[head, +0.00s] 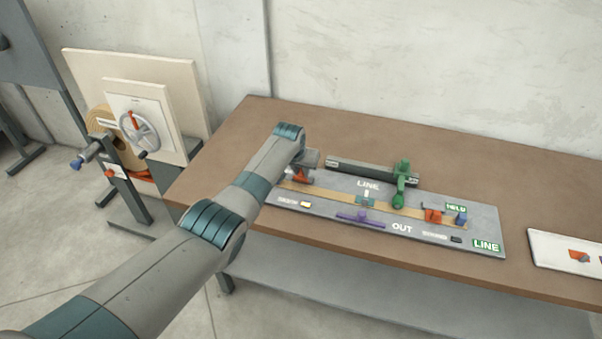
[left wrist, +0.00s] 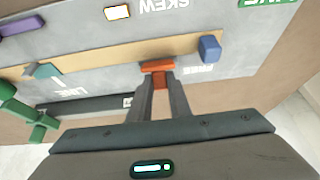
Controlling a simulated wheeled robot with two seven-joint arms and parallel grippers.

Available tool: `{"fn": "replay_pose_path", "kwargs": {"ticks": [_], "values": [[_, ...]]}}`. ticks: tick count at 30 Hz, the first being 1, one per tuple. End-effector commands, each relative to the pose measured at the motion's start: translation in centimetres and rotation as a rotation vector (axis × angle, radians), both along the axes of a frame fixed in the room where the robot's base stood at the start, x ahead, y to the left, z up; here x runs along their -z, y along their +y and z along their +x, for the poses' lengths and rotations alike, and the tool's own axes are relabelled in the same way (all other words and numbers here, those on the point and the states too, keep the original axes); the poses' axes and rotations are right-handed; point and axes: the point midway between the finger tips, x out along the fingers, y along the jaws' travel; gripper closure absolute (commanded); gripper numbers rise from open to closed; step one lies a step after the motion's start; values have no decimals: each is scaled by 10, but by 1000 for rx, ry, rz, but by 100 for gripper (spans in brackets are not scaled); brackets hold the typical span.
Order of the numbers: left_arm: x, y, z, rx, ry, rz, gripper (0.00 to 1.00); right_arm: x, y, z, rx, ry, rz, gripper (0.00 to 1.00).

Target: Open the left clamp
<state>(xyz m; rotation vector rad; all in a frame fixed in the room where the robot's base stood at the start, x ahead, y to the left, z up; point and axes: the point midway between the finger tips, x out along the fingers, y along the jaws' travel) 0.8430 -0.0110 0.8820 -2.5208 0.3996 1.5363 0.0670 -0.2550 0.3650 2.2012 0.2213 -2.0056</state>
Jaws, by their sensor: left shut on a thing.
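The left clamp shows as an orange-red piece (head: 300,176) at the left end of the tan strip, partly hidden by my left arm. In the left wrist view the orange clamp (left wrist: 157,66) sits over the strip (left wrist: 110,56), between my fingertips and the plate. My left gripper (head: 308,170) is shut on the orange piece; in the left wrist view its fingers (left wrist: 160,80) close around it from the near side. A blue block (left wrist: 209,48) stands beside the clamp. My right gripper is not in view.
The grey plate (head: 330,222) lies on a brown table (head: 235,150). It carries a green upright lever (head: 400,185), a purple bar (head: 360,218), a second orange clamp (head: 432,215) and a dark bar (head: 372,170) behind. A lamp (left wrist: 117,12) by SKEW is lit. A white card (head: 560,252) lies right.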

Motion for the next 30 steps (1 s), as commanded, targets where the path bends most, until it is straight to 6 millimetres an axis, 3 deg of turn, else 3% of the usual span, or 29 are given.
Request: {"fn": "replay_pose_path", "kwargs": {"ticks": [11,12,14,15,30], "values": [[1,0,-1,0,6,1,100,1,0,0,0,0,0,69],[1,0,-1,0,6,2,80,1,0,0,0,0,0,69],[1,0,0,0,6,2,66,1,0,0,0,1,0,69],[1,0,0,0,6,2,64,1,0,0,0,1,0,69],[-5,0,-1,0,3,1,64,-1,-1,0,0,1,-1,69]]}}
